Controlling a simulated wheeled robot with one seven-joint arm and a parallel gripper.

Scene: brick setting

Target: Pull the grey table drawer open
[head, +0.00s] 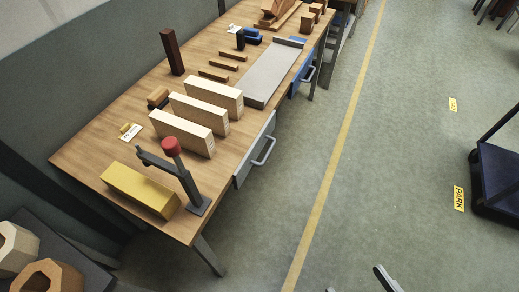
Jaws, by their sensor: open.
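The grey table drawer (254,152) is set under the front edge of the wooden table, near its closer end. Its front looks flush with the table edge, so it appears closed. A grey bar handle (266,153) sticks out from its front. My gripper (357,285) shows only in part at the bottom edge of the head view. Its two fingertips are apart, with nothing seen between them. It is well apart from the drawer, to the lower right over the floor.
A blue drawer (303,75) is farther along. A dark cart (500,175) stands at right. Floor before the drawer is clear.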

